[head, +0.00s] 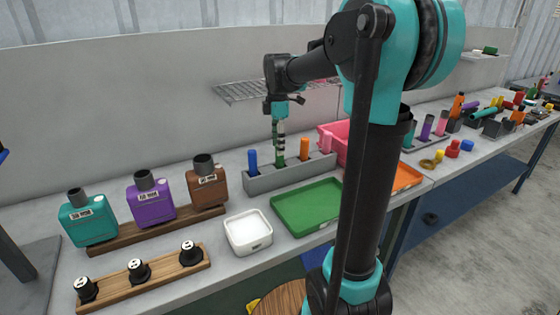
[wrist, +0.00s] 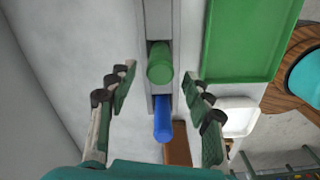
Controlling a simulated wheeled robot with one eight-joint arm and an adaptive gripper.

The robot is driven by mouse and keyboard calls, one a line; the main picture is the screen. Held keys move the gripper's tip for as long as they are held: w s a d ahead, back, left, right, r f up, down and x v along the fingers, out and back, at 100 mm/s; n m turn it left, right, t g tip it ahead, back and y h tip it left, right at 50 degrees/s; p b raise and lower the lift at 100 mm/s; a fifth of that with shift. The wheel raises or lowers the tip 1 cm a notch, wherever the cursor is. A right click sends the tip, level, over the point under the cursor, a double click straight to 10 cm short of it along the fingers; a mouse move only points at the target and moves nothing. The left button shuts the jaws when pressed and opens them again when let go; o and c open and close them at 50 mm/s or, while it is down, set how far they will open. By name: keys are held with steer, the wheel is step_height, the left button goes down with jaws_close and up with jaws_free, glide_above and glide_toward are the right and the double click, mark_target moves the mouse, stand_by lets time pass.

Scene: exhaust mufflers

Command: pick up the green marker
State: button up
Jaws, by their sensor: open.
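The green marker (wrist: 160,66) stands upright in a slot of the grey holder (head: 258,184). In the head view the green marker (head: 279,158) shows just below and behind my gripper (head: 280,132). My gripper points down over the holder with its fingers apart. In the wrist view the two fingers (wrist: 160,112) are open, one on each side of the row, with the green marker's top between and slightly above their tips in the picture. Nothing is held. I cannot tell the height gap between fingertips and marker.
The blue marker (head: 252,160) stands in the slot to the left, and the orange marker (head: 304,148) and pink marker (head: 326,142) to the right. A green tray (head: 308,206) lies in front, beside a white container (head: 248,232). A wire shelf (head: 240,91) is behind.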

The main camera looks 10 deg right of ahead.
mark_target(280, 157)
steer(key=shift+d+f, duration=0.15)
steer(key=shift+f, duration=1.3)
steer(key=shift+d+f, duration=0.1)
steer(key=shift+f, duration=1.3)
steer(key=shift+c, duration=0.3)
steer(key=c, duration=1.1)
steer(key=shift+r, duration=0.1)
